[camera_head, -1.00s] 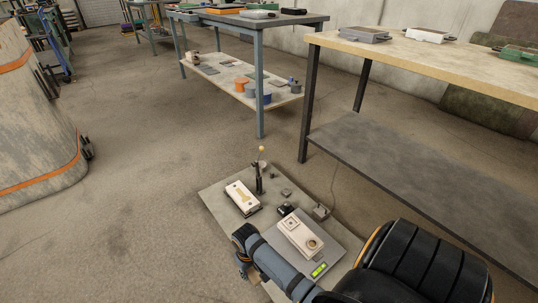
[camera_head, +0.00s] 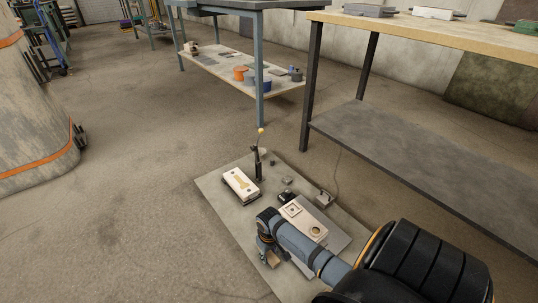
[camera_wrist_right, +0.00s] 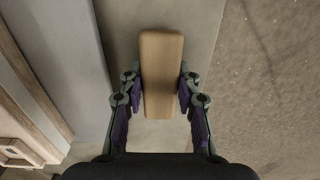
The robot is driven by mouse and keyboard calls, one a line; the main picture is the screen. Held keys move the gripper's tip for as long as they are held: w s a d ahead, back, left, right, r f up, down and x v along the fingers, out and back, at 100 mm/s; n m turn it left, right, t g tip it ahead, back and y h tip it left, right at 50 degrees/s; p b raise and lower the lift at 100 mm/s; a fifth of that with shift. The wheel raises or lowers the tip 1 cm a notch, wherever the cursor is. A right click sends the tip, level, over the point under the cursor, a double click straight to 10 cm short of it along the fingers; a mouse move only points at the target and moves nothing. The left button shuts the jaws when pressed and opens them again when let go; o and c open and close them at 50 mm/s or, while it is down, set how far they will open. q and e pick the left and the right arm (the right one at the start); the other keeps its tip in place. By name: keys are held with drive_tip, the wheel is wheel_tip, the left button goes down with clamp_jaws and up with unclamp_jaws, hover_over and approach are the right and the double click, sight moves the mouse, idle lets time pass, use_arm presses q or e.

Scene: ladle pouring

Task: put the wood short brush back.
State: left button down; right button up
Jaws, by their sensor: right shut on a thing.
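The wood short brush is the tan wooden block (camera_wrist_right: 161,75) in the right wrist view, seen from its plain top. My right gripper (camera_wrist_right: 160,92) is shut on it, one finger on each side. In the head view my right gripper (camera_head: 268,246) hangs near the left edge of the grey board (camera_head: 216,197), and part of the brush (camera_head: 274,258) shows below it. The brush's underside is hidden, and I cannot tell its height over the board. My left gripper is not in view.
On the board are a pale box with a tan shape on top (camera_head: 240,184), a dark post with a yellow ball tip (camera_head: 258,163) and a pale block with a round recess (camera_head: 314,232), partly behind my arm. Workbenches (camera_head: 420,160) stand behind.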

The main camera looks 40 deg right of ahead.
drive_tip(key=o, duration=1.1)
